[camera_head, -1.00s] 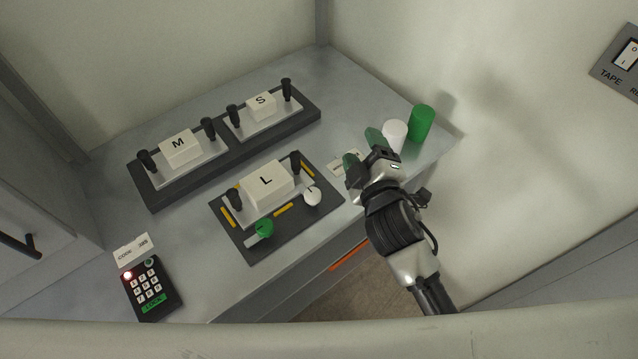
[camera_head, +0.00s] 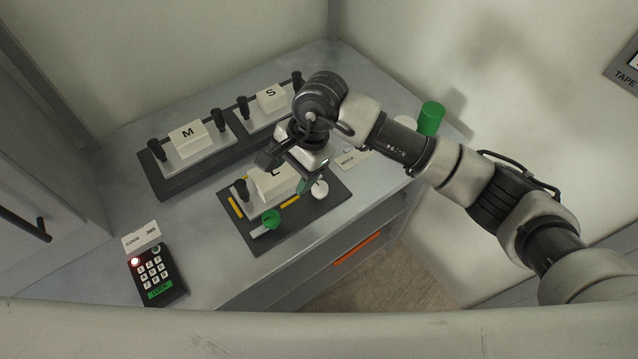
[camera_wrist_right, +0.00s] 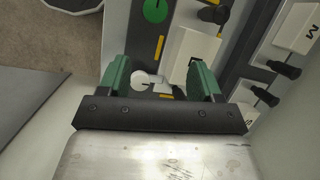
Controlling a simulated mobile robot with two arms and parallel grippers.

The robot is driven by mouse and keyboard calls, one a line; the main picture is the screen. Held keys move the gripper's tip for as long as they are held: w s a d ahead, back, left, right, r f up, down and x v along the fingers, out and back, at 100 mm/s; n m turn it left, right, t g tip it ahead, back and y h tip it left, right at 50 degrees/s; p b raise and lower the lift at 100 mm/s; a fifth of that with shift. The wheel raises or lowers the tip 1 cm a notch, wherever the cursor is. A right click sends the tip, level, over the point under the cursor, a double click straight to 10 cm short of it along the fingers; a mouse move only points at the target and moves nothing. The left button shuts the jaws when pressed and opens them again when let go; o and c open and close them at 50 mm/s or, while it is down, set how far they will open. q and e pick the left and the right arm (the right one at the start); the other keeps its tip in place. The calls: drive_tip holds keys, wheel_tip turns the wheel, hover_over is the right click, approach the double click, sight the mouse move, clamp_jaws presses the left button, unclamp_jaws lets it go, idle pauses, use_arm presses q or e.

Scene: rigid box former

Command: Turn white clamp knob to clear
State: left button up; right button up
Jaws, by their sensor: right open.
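The white clamp knob (camera_head: 319,189) sits at the right front corner of the dark plate (camera_head: 252,246) that carries the block marked L (camera_head: 268,184). In the right wrist view the white knob (camera_wrist_right: 147,80) shows between the green-padded fingers, nearer the left finger. My right gripper (camera_head: 291,172) is open and empty, above the right part of the L plate, and partly hides the L block. Contact between fingers and knob cannot be told. A green knob (camera_head: 271,218) is at the plate's front, also visible in the right wrist view (camera_wrist_right: 155,10). My left gripper is not in view.
Blocks M (camera_head: 187,138) and S (camera_head: 270,97), with black posts, stand on a dark base behind. A keypad (camera_head: 157,278) with a lit red light and a code card (camera_head: 141,238) are at front left. A green cylinder (camera_head: 432,118) stands at the right back.

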sight(319, 187)
drive_tip(key=w+d+t+h, duration=0.1)
drive_tip(key=w+d+h, duration=0.2)
drive_tip(key=d+h, duration=0.15)
drive_tip(key=shift+n+y, duration=0.35)
drive_tip(key=shift+n, duration=0.05)
drive_tip(key=f+p, duration=0.1)
drive_tip(key=f, duration=0.4)
drive_tip(key=f+p, duration=0.2)
drive_tip(key=f, duration=0.3)
drive_tip(key=shift+w+d+f, duration=0.15)
drive_tip(key=shift+d, duration=0.05)
drive_tip(key=shift+c, duration=0.5)
drive_tip(key=c, duration=0.8)
drive_tip(key=shift+c, duration=0.2)
